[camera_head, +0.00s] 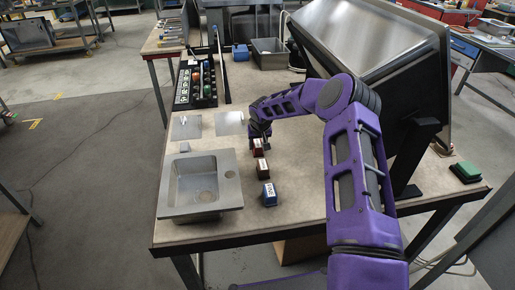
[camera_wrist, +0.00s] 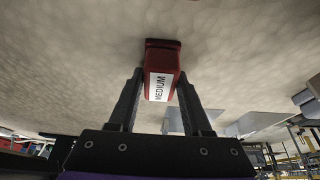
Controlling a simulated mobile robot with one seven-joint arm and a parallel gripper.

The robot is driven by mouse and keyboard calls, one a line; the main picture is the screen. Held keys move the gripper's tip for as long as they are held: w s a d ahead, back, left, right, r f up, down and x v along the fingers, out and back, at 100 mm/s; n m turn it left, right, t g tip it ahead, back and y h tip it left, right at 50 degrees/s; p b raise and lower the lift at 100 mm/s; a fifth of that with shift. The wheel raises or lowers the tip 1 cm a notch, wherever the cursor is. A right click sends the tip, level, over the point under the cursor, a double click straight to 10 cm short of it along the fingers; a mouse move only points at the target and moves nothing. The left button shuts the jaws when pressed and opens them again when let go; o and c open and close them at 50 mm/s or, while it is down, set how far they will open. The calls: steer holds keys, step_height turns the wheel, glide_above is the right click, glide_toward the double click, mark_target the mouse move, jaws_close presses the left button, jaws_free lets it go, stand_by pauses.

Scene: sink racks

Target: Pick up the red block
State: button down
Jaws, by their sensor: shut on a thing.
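My gripper (camera_wrist: 160,80) is shut on a red block with a white MEDIUM label (camera_wrist: 163,70); a fingertip lies along each side of the block. In the head view a red block (camera_head: 257,146) shows just under the gripper (camera_head: 260,133), partly hidden by it. A darker red-brown block (camera_head: 262,167) with a white label stands just nearer on the table, and a blue labelled block (camera_head: 269,194) stands nearer still. I cannot tell whether the held block touches the table.
A metal sink basin (camera_head: 228,190) sits at the table's front left. Two flat metal plates (camera_head: 186,128) and a small grey block (camera_head: 184,147) lie behind it. A black rack (camera_head: 183,90) stands farther back. A large tilted metal panel (camera_head: 365,45) stands at right.

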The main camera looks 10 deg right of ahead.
mark_target(257, 143)
steer(key=shift+r, duration=0.15)
step_height(257, 143, up, 10)
steer(key=shift+f, duration=0.1)
stand_by(0.3)
